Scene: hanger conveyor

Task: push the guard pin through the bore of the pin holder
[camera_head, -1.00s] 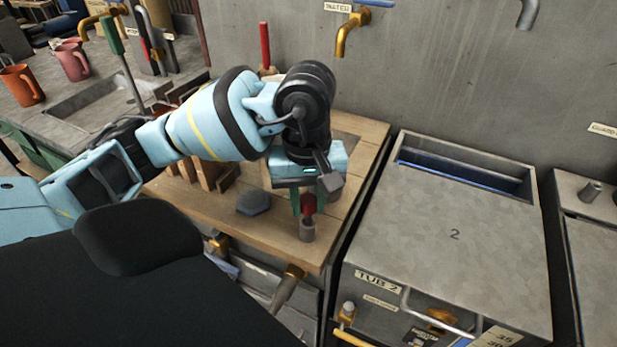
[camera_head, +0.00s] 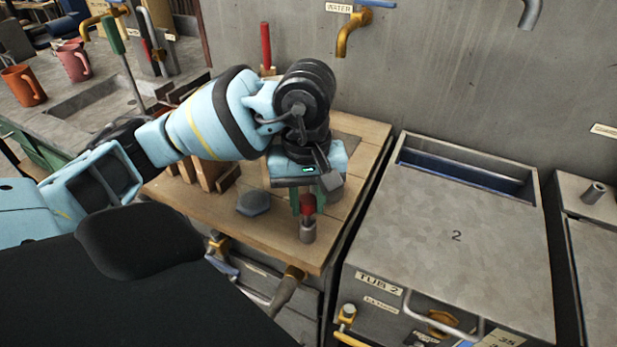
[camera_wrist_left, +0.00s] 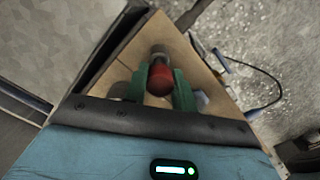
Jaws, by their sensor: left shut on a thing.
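The guard pin (camera_head: 307,206) shows a red head above the pin holder (camera_head: 307,233), a small grey cylinder near the front right corner of the wooden bench. My left gripper (camera_head: 306,204) points down and is shut on the red head with its green fingers. In the left wrist view the red head (camera_wrist_left: 160,79) sits between the two fingers, with the grey holder (camera_wrist_left: 158,51) just beyond it. The pin stands about upright in line with the holder. I cannot tell how deep its shaft is in the bore. My right gripper is not in view.
A grey hexagonal piece (camera_head: 253,203) lies on the bench (camera_head: 350,140) left of the holder. Wooden racks (camera_head: 205,175) stand behind it. Tub 2 (camera_head: 455,215) is to the right, across a narrow gap. A wall with taps rises behind.

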